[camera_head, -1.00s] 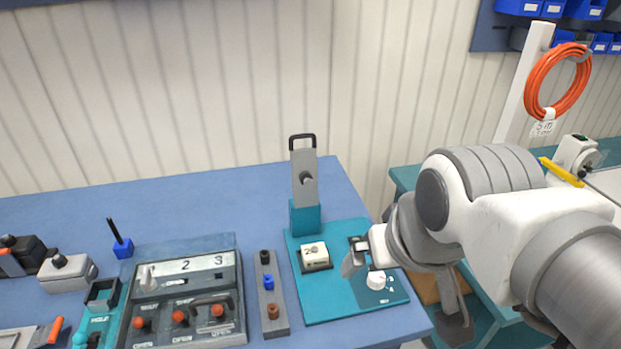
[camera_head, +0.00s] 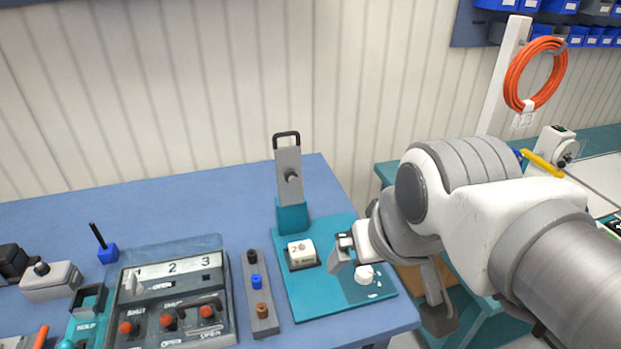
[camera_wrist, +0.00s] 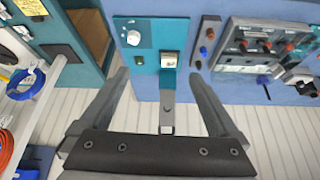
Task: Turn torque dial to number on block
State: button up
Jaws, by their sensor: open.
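The torque dial is a white round knob (camera_head: 366,274) on a darker panel of the teal base plate (camera_head: 300,304). It also shows in the wrist view (camera_wrist: 133,38). The block is cream-white (camera_head: 301,252) and sits in a dark recess on the same plate. A "2" is legible on its top, with smaller blurred print below. It also shows in the wrist view (camera_wrist: 169,59). My gripper (camera_head: 350,258) is over the plate near the dial in the head view, partly covering the panel. In the wrist view its fingers (camera_wrist: 160,85) are wide apart with nothing held.
A teal stand with a grey upright and black handle (camera_head: 288,170) rises behind the block. Left are a grey strip with coloured pegs (camera_head: 258,290) and a switch panel numbered 1, 2, 3 (camera_head: 170,295). An orange cable coil (camera_head: 535,75) hangs at right.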

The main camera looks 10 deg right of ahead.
jog(key=shift+c, duration=0.4)
jog(key=shift+c, duration=1)
jog(key=m+g+b, duration=0.1)
jog(key=m+g, duration=0.5)
jog(key=m, duration=0.2)
send_over(365, 271)
notch_tip(365, 271, down, 10)
notch_tip(365, 271, down, 17)
jog(key=shift+r+b, duration=0.2)
jog(key=shift+b, duration=0.55)
grip_shut()
